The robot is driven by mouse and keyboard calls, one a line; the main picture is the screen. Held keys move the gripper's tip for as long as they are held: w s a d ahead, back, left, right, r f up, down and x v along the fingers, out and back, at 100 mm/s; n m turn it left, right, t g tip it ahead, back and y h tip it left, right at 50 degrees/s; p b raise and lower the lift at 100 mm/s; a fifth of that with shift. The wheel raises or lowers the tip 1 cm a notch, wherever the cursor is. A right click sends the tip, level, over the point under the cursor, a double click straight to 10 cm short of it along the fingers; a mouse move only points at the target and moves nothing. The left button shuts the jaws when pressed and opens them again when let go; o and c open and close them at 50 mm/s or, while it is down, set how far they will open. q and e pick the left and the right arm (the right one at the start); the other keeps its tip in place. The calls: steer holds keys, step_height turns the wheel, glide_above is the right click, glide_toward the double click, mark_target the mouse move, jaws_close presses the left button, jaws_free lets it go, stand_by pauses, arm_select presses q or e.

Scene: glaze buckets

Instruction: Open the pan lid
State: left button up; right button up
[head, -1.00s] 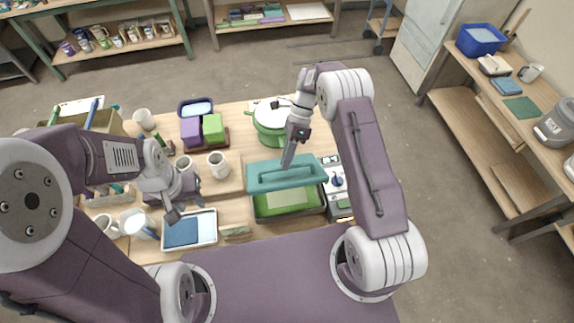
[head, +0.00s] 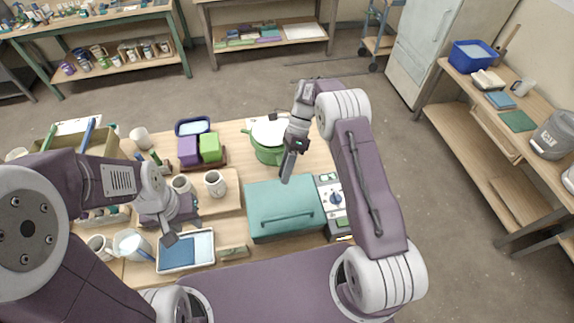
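The teal pan lid (head: 270,198) lies flat over its box-shaped pan, covering the inside. Its long bar handle (head: 285,222) runs along the front. My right gripper (head: 283,178) points down above the back part of the lid, apart from the handle. It looks empty, but its fingers overlap in this view, so I cannot tell whether it is open or shut. My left gripper (head: 170,238) is low at the left, over the edge of a tray, and its finger opening is unclear.
A control panel with a blue knob (head: 336,198) adjoins the pan's right side. A green pot (head: 267,150) with a white lid stands behind. A white-rimmed tray (head: 212,260) with blue contents, mugs (head: 214,184) and purple and green blocks (head: 210,147) crowd the left.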

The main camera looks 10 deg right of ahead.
steer(key=b+v, duration=0.1)
steer(key=v, duration=0.6)
steer(key=shift+w+d, duration=0.2)
steer(key=shift+w, duration=0.1)
